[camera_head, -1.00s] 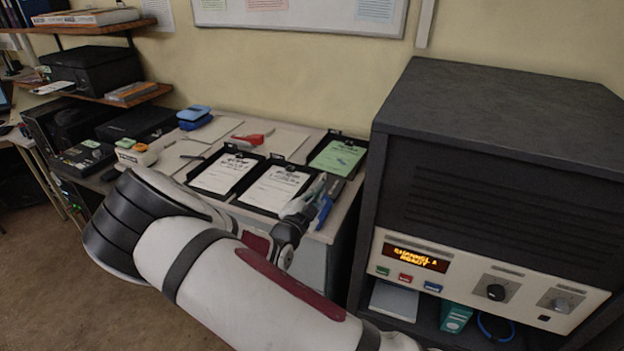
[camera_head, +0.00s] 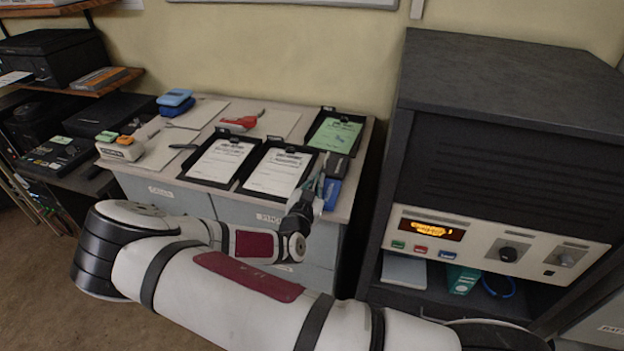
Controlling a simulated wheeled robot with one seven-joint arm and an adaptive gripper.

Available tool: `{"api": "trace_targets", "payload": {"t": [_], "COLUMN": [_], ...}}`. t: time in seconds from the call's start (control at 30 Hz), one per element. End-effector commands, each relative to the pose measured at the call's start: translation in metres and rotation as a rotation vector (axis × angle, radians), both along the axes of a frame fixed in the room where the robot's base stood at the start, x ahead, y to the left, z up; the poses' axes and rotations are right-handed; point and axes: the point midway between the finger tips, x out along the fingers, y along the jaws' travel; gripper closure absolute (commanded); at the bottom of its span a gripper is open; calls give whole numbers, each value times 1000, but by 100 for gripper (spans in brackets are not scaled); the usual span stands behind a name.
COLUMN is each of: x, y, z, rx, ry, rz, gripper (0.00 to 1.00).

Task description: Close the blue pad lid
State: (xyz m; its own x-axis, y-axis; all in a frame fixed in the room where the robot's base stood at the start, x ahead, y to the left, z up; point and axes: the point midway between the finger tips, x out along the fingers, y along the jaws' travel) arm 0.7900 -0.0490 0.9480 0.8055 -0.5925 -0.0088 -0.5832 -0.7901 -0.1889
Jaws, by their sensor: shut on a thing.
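A small blue pad (camera_head: 332,193) sits at the front right corner of the cabinet top, right of the clipboards. My gripper (camera_head: 319,186) is at its left edge, seen small and from behind my arm. The jaws are shut on its lid, though my wrist hides much of the contact. I cannot tell the lid's exact angle. Another blue object (camera_head: 176,99), in two stacked parts with a lighter top, stands at the back left of the top.
Black trays with white sheets (camera_head: 220,160) (camera_head: 277,172) and one with a green sheet (camera_head: 335,134) lie close by. A dark small box (camera_head: 337,167) sits behind the blue pad. A red stapler-like object (camera_head: 238,123) lies behind. A tall dark console (camera_head: 500,150) stands right.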

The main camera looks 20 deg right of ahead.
Motion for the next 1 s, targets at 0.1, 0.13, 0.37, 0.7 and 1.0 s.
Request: {"api": "trace_targets", "payload": {"t": [0.1,0.13,0.37,0.7,1.0], "x": [3,3,3,2,-10], "y": [4,4,5,2,10], "z": [-1,-1,-1,-1,-1], "rx": [-6,-5,-4,-5,-6], "ry": [2,3,4,4,5], "rz": [13,13,13,8,6], "gripper": [100,100,100,74,74]}}
